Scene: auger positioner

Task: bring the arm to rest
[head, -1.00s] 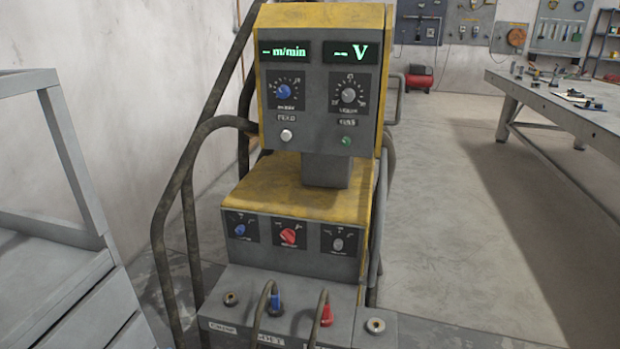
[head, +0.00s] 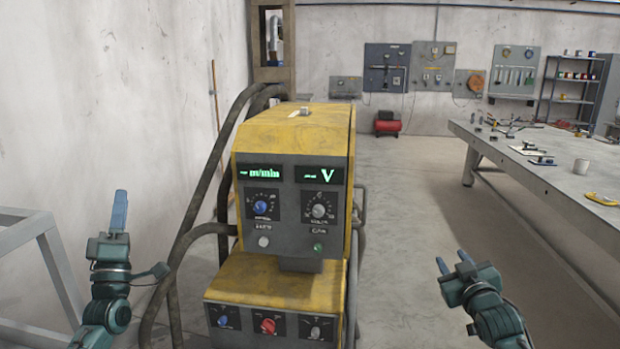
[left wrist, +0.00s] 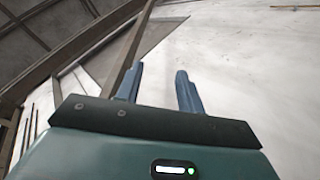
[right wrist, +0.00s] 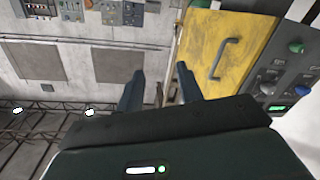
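My left gripper (head: 119,212) is raised at the left of the head view, pointing up, beside the yellow welding machine and apart from it. In the left wrist view its two fingers (left wrist: 158,88) stand apart with nothing between them. My right gripper (head: 452,264) is at the lower right of the head view, clear of the machine. In the right wrist view its fingers (right wrist: 160,88) are apart and empty. The yellow and grey welding machine (head: 298,140) stands in the middle, its displays lit green; it also shows in the right wrist view (right wrist: 225,45).
A grey metal frame (head: 55,260) stands at the lower left. Thick dark hoses (head: 205,170) run along the machine's left side. A grey workbench (head: 540,180) with tools is at the right. Open floor (head: 410,200) lies between machine and bench.

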